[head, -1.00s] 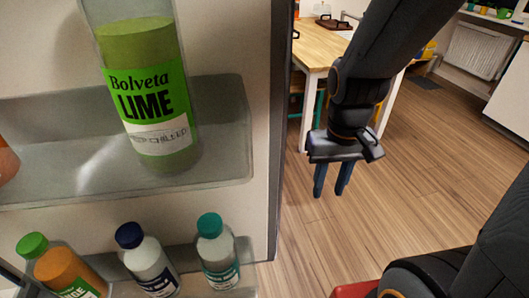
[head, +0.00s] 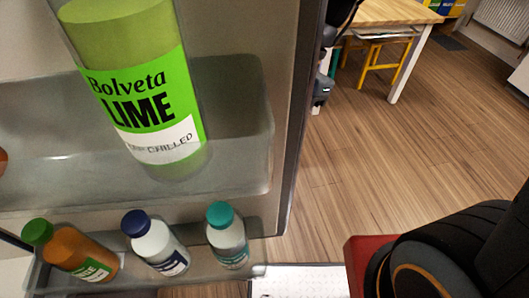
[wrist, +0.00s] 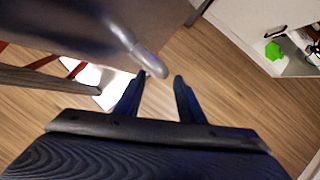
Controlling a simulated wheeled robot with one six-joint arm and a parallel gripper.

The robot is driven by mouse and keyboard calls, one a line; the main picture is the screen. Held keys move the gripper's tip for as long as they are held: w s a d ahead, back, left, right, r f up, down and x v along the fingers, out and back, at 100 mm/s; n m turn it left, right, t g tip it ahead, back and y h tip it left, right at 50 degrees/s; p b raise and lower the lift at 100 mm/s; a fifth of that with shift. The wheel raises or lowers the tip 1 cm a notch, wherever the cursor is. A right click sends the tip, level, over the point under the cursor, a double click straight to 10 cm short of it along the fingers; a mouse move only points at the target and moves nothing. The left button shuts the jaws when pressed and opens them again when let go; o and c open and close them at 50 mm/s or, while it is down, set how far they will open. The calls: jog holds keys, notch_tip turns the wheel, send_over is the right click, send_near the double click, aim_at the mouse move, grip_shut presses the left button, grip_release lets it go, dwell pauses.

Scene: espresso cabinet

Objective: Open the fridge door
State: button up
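The fridge door (head: 245,28) stands open in the head view, its inner side facing me and filling the left half. In the wrist view a silver bar handle (wrist: 120,35) runs in from the upper left. Its rounded end lies close to my fingertips; I cannot tell whether they touch. My gripper (wrist: 158,82) is open, its two dark blue fingers apart with nothing held between them. In the head view the door's edge hides most of my gripper and arm.
The door shelves hold a large lime bottle (head: 150,100) and several small bottles, one teal-capped (head: 226,240). A wooden table (head: 385,12) and yellow stool (head: 380,45) stand behind the door. Wooden floor (head: 410,140) is clear right of the door.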

jog(key=x, duration=0.5)
jog(key=shift+a+f, duration=0.1)
jog(key=shift+f, duration=0.25)
jog(key=shift+c, duration=0.5)
grip_shut()
